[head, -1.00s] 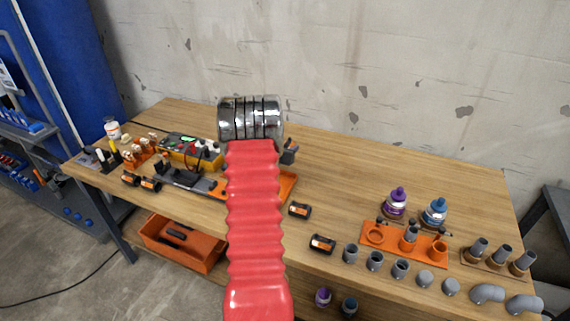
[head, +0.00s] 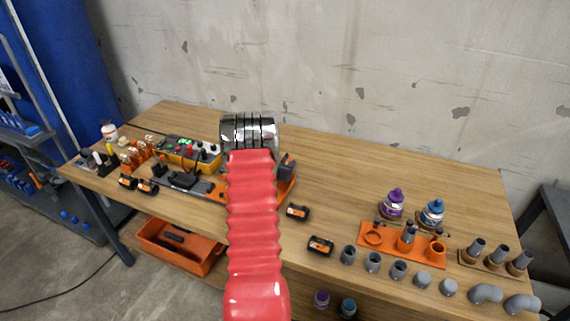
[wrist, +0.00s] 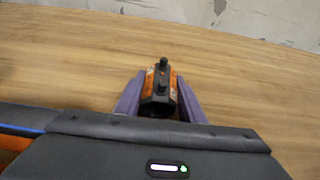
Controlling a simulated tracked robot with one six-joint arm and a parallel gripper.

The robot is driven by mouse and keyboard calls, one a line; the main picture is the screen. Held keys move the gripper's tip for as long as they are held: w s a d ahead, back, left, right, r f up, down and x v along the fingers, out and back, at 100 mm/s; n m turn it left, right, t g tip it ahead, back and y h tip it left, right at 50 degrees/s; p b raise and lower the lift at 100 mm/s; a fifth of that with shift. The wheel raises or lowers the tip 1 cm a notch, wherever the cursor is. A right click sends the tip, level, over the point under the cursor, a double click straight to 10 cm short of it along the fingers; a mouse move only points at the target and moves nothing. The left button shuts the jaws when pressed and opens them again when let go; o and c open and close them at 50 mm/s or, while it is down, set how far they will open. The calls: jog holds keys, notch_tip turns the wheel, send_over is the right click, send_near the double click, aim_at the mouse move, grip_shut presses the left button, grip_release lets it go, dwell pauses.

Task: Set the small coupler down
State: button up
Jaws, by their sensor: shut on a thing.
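The small coupler (wrist: 160,82) is a stubby black piece with orange sides and a dark knob on top. In the wrist view it sits between the two purple fingers of my gripper (wrist: 158,98), which are shut on it. Bare wood of the table (wrist: 70,75) shows around it; I cannot tell whether the coupler touches the wood. In the head view a dark part at my arm's end (head: 287,166) shows beside the red sleeve, over the back of the bench near an orange tray (head: 286,188). My arm hides most of the gripper there.
Two black-and-orange pieces (head: 298,212) (head: 320,245) lie to the right of my arm. An orange rack (head: 375,240), bottles (head: 432,213) and grey pipe fittings (head: 398,270) stand at the right. Tools and a yellow case (head: 205,160) are at the left. The back middle is clear.

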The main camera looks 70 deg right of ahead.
jog(key=o, duration=1)
jog(key=shift+f, duration=0.1)
jog(key=shift+o, duration=0.2)
jog(key=v, duration=1.2)
jog(key=shift+w, duration=0.1)
